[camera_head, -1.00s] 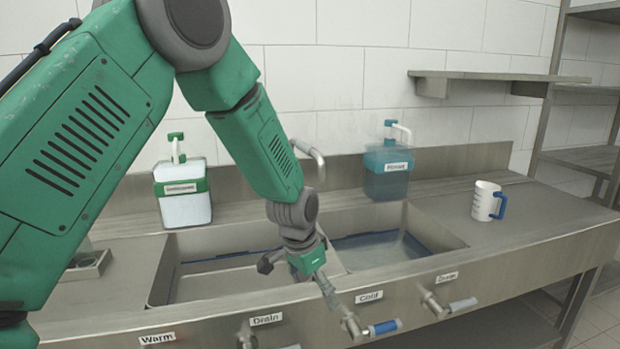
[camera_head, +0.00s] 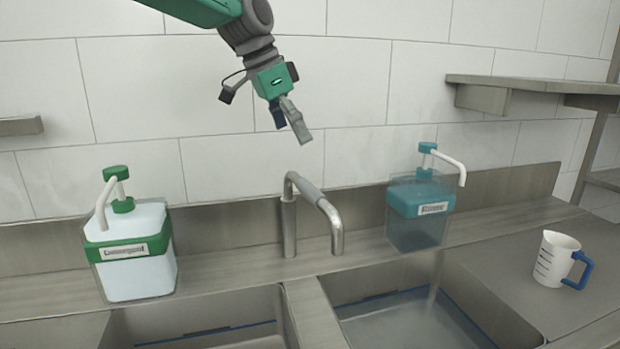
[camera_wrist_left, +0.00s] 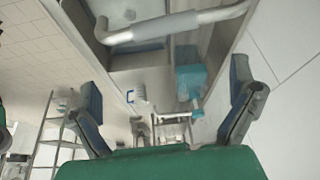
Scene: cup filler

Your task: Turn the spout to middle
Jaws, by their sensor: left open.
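The metal spout (camera_head: 318,198) rises from a post behind the two basins and curves forward to the right. Its tip hangs near the left edge of the right basin (camera_head: 440,270). The divider (camera_head: 316,312) runs between the basins. My left gripper (camera_head: 291,124) is open and empty, up in front of the tiled wall and above the spout, apart from it. In the left wrist view the spout (camera_wrist_left: 180,24) crosses the top, beyond the spread fingers of my gripper (camera_wrist_left: 165,82). My right gripper is not in view.
A green-and-white dispenser (camera_head: 135,270) stands left of the spout, and a teal dispenser (camera_head: 415,225) stands right. A white jug with a blue handle (camera_head: 555,258) sits on the right counter. A wall shelf (camera_head: 530,84) is at upper right. Air around the spout is clear.

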